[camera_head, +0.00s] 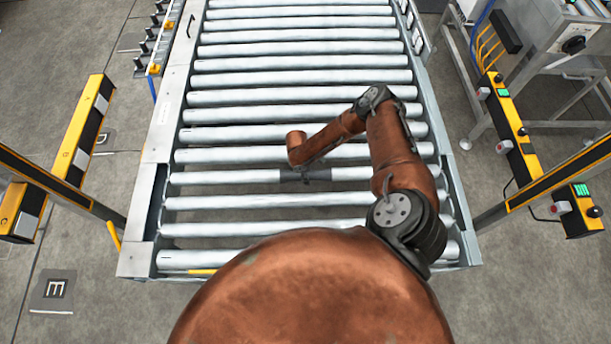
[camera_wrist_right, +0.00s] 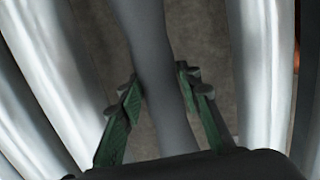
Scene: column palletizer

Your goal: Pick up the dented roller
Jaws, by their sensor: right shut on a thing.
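The dented roller (camera_head: 225,178) lies across the conveyor frame, level with its neighbours, with a dark grey middle section. My right gripper (camera_head: 306,178) is down at this middle section. In the right wrist view the roller's narrow grey part (camera_wrist_right: 150,45) runs between the green-padded fingers of the right gripper (camera_wrist_right: 162,95). The fingers are closed in on both sides of it. Whether it is lifted at all I cannot tell. My left gripper is not in view.
Bright metal rollers (camera_head: 300,95) lie parallel on both sides of it, with narrow gaps showing floor. The conveyor's left side rail (camera_head: 165,130) borders them. Yellow-black posts (camera_head: 85,130) stand at the left and right. A metal machine stand (camera_head: 540,60) is at the upper right.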

